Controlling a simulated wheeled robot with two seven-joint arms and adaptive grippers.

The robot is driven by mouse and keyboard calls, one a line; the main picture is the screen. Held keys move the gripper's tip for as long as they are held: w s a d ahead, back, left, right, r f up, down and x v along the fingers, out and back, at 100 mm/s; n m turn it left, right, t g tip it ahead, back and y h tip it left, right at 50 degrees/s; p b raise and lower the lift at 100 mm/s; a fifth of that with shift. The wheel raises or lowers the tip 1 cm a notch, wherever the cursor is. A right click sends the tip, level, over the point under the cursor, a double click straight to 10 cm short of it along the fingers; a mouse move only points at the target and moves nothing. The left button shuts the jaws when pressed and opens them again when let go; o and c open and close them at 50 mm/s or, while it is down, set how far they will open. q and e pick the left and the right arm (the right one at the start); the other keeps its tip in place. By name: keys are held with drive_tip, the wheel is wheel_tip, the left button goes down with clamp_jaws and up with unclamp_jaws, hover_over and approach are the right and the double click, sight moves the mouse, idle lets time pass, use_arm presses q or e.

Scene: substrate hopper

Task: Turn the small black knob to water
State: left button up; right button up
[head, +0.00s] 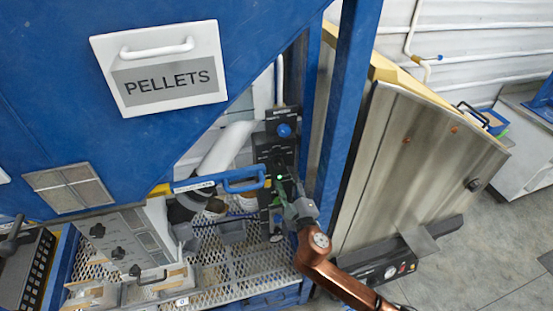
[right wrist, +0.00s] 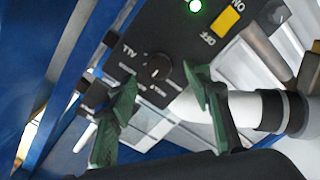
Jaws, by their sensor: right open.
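The small black knob (right wrist: 157,66) is round, with a pale mark on its face, on a black control panel (right wrist: 150,25) in the right wrist view. One printed label beside it reads ALL; another is too blurred to read surely. I cannot tell which label the knob points to. My right gripper (right wrist: 160,80) is open, its green fingers on either side of the knob in the picture, and nothing is between them. Contact cannot be told. In the head view the right gripper (head: 286,196) is at the dark panel column (head: 274,150), and the knob cannot be made out. My left gripper is not in view.
A lit green lamp (right wrist: 194,6) and a yellow ON/OFF switch (right wrist: 226,22) sit near the knob. A blue handle (head: 245,181) is left of my right gripper. A blue post (head: 345,105) and an open metal door (head: 410,160) stand to the right.

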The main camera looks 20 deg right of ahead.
sight(281, 166)
drive_tip(key=w+p, duration=0.1)
drive_tip(key=w, duration=0.5)
drive_tip(key=shift+w+r, duration=0.15)
drive_tip(key=shift+w, duration=0.15)
drive_tip(key=shift+w+a, duration=0.1)
drive_tip(key=shift+w, duration=0.1)
drive_tip(key=c, duration=1)
drive_tip(key=shift+d, duration=0.35)
drive_tip(key=shift+c, duration=0.7)
drive_tip(key=shift+a, duration=0.25)
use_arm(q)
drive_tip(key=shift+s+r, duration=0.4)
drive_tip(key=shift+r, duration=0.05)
